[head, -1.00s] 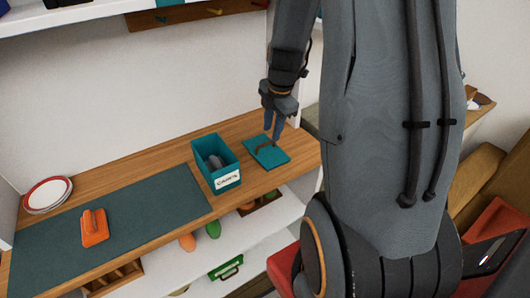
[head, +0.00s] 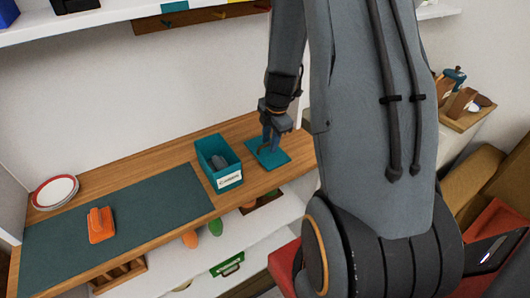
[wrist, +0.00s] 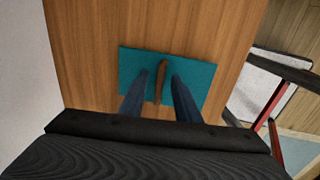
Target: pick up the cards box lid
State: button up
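The cards box lid (head: 280,158) is a flat teal square lying on the wooden shelf top, right of the teal cards box (head: 228,180). In the wrist view the lid (wrist: 200,79) has a brown bar handle (wrist: 161,80) across its middle. My gripper (head: 270,147) points down over the lid. In the wrist view its two fingers (wrist: 160,85) stand apart, one on each side of the handle, with a gap on both sides. The gripper is open and holds nothing. The cards box is open on top, has a white label, and holds something grey.
A dark green mat (head: 150,215) covers the left of the wooden top (head: 150,165), with an orange object (head: 101,225) on it. Plates (head: 55,192) stand at the far left. A white wall rises behind. Lower shelves hold several items.

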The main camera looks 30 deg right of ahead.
grip_shut()
